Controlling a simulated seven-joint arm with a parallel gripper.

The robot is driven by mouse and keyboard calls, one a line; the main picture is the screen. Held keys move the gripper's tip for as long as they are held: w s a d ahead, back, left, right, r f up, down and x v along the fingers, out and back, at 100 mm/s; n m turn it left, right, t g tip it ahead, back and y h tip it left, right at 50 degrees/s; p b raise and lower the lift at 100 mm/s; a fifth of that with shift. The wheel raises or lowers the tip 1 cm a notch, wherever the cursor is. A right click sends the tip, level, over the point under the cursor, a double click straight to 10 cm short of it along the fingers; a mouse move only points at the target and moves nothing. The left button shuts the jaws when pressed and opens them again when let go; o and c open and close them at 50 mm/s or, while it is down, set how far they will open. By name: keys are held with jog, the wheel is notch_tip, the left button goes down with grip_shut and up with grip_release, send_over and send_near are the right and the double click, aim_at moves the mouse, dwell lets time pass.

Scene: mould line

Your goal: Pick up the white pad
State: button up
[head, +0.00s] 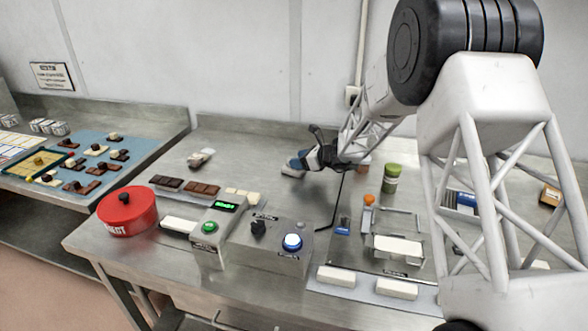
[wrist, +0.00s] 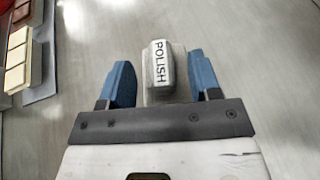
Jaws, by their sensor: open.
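A whitish pad (wrist: 158,68) with a raised top marked POLISH lies on the steel table in the wrist view. My gripper (wrist: 161,76) is open, with one blue finger on each side of the pad and a gap visible beside both. In the head view my gripper (head: 298,161) is low over the back middle of the table. A pale edge of the pad (head: 291,173) shows beside the blue fingertips; the rest is hidden by the gripper. I cannot tell the fingers' exact height against the pad.
A red round container (head: 127,211) stands at the left. A green-capped jar (head: 391,178) stands right of my gripper. Bare table lies left of my gripper.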

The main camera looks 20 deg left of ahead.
jog(key=shift+x, duration=1.3)
jog(key=c, duration=1)
jog(key=shift+r, duration=0.15)
jog(key=shift+r, duration=0.55)
jog(key=shift+s+d+r, duration=0.1)
jog(key=shift+s+r, duration=0.1)
jog(key=shift+r, duration=0.35)
jog(key=shift+s+d+r, duration=0.1)
jog(key=shift+s+r, duration=0.05)
jog(key=shift+r, duration=0.45)
jog(key=s+d, duration=0.2)
jog(key=s, duration=0.2)
jog(key=s+d+r, duration=0.1)
jog(key=s+d, duration=0.1)
jog(key=s, duration=0.3)
jog(key=s+d, duration=0.2)
jog(key=s, duration=0.2)
jog(key=shift+s+d+r, duration=0.15)
jog(key=shift+s+d, duration=0.2)
